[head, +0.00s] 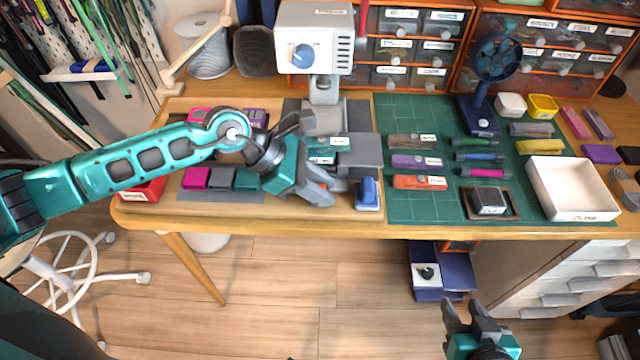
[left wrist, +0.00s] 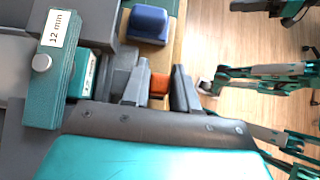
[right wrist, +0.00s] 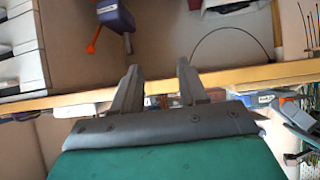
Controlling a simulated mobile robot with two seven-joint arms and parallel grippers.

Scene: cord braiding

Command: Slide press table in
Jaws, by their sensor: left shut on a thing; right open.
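The press (head: 313,40) is a white-grey head with a blue dial at the back of the desk. Below it are grey plates (head: 360,155) and a teal block (head: 330,143), labelled "12 mm" in the left wrist view (left wrist: 42,88). I cannot tell exactly which plate is the sliding table. My right gripper (head: 466,308) is open and empty, low in front of the desk.
A blue block (head: 368,192) stands just right of my left gripper. A green mat (head: 410,210) holds labelled pieces and a small fan (head: 497,60). A white tray (head: 570,190) is at the right. Blue bins (head: 428,280) stand under the desk.

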